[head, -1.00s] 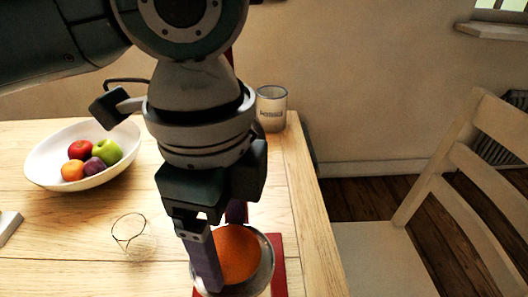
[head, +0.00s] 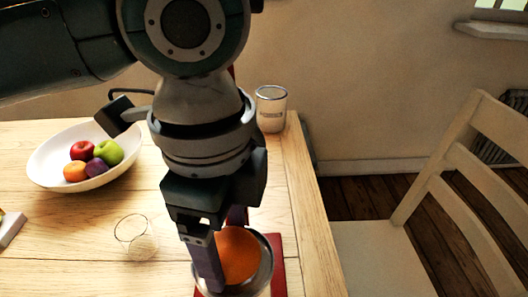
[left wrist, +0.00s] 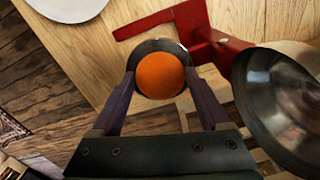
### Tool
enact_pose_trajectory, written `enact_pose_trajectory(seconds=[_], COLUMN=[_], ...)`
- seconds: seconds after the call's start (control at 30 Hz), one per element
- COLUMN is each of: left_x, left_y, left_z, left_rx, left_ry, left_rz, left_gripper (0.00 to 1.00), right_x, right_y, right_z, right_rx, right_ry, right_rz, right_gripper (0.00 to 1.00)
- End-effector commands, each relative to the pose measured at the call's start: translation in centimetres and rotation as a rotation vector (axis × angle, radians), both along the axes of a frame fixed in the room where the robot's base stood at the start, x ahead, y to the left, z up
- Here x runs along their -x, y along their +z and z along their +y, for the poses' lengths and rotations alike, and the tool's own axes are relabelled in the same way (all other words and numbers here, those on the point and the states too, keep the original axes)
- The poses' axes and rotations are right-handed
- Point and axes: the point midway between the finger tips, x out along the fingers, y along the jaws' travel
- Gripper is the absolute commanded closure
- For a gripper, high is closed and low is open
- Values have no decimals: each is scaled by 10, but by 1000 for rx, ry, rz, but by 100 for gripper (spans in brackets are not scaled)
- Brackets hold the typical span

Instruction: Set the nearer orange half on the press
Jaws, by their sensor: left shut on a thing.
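My left gripper (head: 224,252) is shut on an orange half (head: 240,256), with one finger on each side of it. In the left wrist view the orange half (left wrist: 161,76) sits between the fingertips, its rounded side toward the camera. The red press (head: 279,268) stands at the table's near right edge. Its round metal cup (head: 268,270) surrounds the orange half in the picture. The cup's rim also shows behind the fruit in the left wrist view (left wrist: 150,45). I cannot tell whether the fruit touches the cup. My arm hides much of the press.
A white bowl of fruit (head: 45,160) stands at the left. A clear glass (head: 136,238) is left of the gripper. A pale board (head: 11,229) shows at the left edge. A chair (head: 440,190) stands right of the table.

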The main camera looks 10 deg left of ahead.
Motion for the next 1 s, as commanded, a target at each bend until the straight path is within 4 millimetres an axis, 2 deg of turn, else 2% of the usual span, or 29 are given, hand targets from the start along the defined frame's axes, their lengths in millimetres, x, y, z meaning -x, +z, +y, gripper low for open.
enact_pose_trajectory(seconds=[0.17,1.0], left_x=[0,0], left_y=[1,-10], left_z=[0,0], left_rx=[0,0], left_ry=[-1,-1], left_rz=[1,2], left_gripper=[43,43], right_x=[0,0], right_y=[5,-1], right_z=[0,0], right_rx=[1,0], right_ry=[1,0], right_rz=[0,-1], right_gripper=[100,100])
